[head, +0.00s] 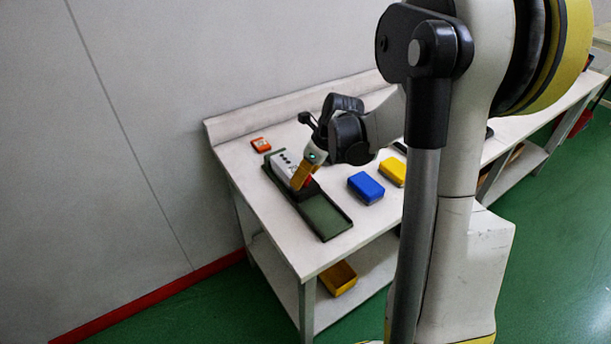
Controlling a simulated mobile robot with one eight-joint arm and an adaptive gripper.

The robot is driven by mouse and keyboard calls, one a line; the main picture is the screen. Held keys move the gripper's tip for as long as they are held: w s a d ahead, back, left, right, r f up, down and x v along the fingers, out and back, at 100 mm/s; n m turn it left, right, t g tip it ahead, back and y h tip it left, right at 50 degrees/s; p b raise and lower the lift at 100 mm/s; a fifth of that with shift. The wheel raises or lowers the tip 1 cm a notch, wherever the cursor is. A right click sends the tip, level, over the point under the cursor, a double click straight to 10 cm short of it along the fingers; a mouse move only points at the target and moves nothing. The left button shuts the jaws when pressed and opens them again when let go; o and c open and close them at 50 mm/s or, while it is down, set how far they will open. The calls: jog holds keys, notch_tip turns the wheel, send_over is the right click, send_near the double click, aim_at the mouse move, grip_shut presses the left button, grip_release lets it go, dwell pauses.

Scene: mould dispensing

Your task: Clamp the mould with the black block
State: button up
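A light grey block with dark round spots, which looks like the mould (280,166), sits in the far left end of a long dark green fixture (324,217) on the white table. My gripper (301,178) points down at the near right end of the mould, its tan finger part against or just in front of it. Contact is too small to tell. A bit of red shows beside the finger.
A blue box (366,187) and a yellow box (393,171) lie right of the fixture. A small orange item (261,145) lies behind it. The table (308,258) has a raised back edge. A yellow bin (338,278) is on the lower shelf. My arm hides the table's middle.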

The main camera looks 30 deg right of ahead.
jog(key=shift+r, duration=0.1)
jog(key=v, duration=1.2)
